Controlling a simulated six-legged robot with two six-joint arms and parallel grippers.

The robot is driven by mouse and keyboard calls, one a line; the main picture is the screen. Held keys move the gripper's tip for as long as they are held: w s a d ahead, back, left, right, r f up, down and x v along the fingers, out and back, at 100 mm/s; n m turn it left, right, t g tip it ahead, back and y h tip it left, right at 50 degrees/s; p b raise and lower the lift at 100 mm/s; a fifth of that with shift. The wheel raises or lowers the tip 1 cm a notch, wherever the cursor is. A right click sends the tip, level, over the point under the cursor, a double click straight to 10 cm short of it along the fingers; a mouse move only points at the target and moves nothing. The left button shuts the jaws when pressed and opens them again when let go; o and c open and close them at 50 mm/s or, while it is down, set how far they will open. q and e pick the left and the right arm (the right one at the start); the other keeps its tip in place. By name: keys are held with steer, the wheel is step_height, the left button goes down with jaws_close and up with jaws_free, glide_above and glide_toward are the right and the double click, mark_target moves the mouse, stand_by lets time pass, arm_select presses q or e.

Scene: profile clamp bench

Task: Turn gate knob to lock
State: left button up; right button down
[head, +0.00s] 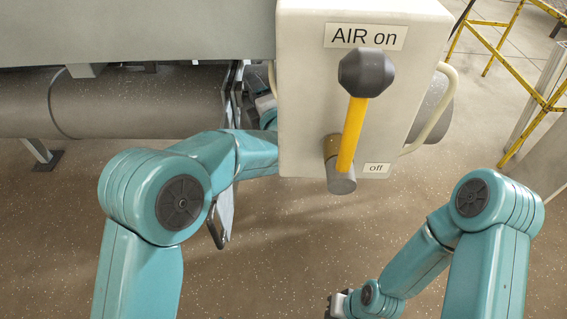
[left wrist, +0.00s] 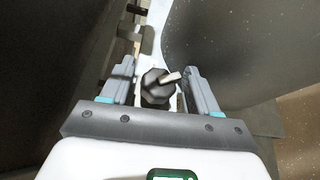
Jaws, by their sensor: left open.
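In the left wrist view, a dark, faceted knob (left wrist: 155,92) with a pale bar (left wrist: 172,77) slanting up to the right sits between the two fingers of my left gripper (left wrist: 158,68). The fingers stand apart on either side, with gaps to the knob, and I cannot tell how deep it lies between them. In the head view my left arm reaches behind the pale AIR box, which hides the fingers and the knob. My right gripper (head: 337,304) is low at the bottom edge, partly cut off, away from the box; its finger opening is not clear.
The AIR box (head: 300,135) carries a yellow lever (head: 352,135) with a dark grip, pointing up toward the "AIR on" label (head: 366,36); an "off" label (head: 376,168) is below. A grey cylinder (head: 140,100) lies left. Open floor lies below the box.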

arm_select(q)
steer(key=t+b, duration=0.1)
steer(key=b, duration=0.1)
steer(key=f+n+t+y+b, duration=0.1)
steer(key=b, duration=0.2)
steer(key=shift+s+d+n+t, duration=0.1)
steer(key=shift+s+n+t, duration=0.05)
steer(key=shift+n+t, duration=0.15)
steer(key=b+v, duration=0.2)
steer(key=v, duration=1.3)
steer(key=shift+s+d+r+y+b, duration=0.3)
arm_select(e)
step_height(320, 180, down, 9)
steer(key=shift+f, duration=0.1)
